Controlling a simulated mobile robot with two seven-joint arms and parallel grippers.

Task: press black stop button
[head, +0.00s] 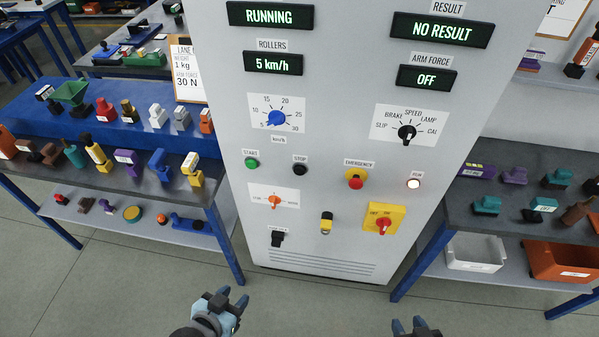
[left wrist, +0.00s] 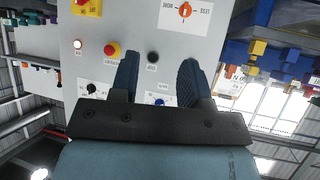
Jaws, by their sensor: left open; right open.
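The black stop button (head: 299,170) sits on the grey control cabinet, under a STOP label and right of the green start button (head: 251,163). In the left wrist view, which looks upside down, the black stop button (left wrist: 152,57) shows between the fingertips. My left gripper (head: 232,298) is open and empty, low in front of the cabinet and apart from the button; its spread fingers also show in the left wrist view (left wrist: 160,62). My right gripper (head: 414,324) is open and empty at the bottom edge, partly cut off.
The cabinet also carries a red emergency button (head: 355,181), a lit white lamp (head: 414,184), a blue roller dial (head: 276,118) and a red switch on yellow (head: 383,224). Displays read RUNNING, 5 km/h, NO RESULT and OFF. Cluttered shelves flank the cabinet. Floor in front is clear.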

